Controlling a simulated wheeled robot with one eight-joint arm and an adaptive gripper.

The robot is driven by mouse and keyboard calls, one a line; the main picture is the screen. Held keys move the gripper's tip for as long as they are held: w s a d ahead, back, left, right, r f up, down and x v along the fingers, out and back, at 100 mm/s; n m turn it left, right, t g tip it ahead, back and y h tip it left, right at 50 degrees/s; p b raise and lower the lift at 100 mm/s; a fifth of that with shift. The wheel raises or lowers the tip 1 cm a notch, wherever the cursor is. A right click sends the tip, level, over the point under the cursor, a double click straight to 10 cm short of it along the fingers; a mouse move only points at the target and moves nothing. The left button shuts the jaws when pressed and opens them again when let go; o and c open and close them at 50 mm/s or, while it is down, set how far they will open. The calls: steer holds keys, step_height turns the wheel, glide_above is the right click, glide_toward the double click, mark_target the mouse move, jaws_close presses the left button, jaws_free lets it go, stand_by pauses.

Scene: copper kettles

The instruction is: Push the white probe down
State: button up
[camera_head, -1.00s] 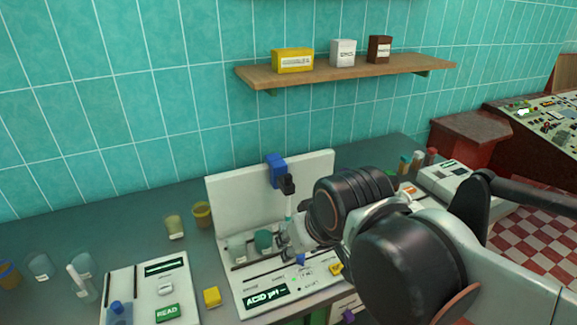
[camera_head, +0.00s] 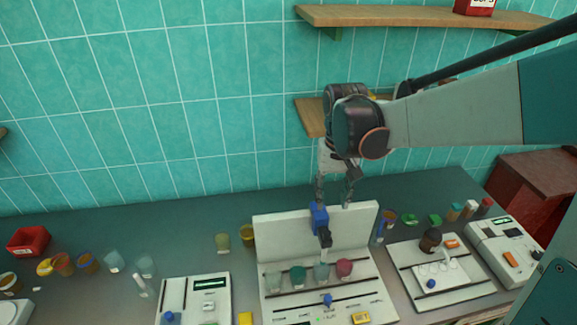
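The acid pH device (camera_head: 268,235) stands against the wall on the counter, with a white upright back panel. A blue block (camera_head: 319,217) with a black holder (camera_head: 326,238) sits on this panel. My gripper (camera_head: 334,198) points down above the panel. Its fingers are apart, the left one over or against the blue block, the right one beside it; contact is unclear.
A reader device (camera_head: 195,297) stands to the left, and another white device (camera_head: 440,275) with a brown bottle (camera_head: 430,238) to the right. Small cups (camera_head: 222,243) stand left of the panel. A wooden shelf (camera_head: 420,15) hangs above.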

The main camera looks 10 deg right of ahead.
mark_target(327, 232)
step_height(327, 232, down, 14)
steer(key=shift+r+b, duration=0.1)
steer(key=shift+b, duration=0.65)
steer(key=shift+c, duration=0.6)
jaws_close()
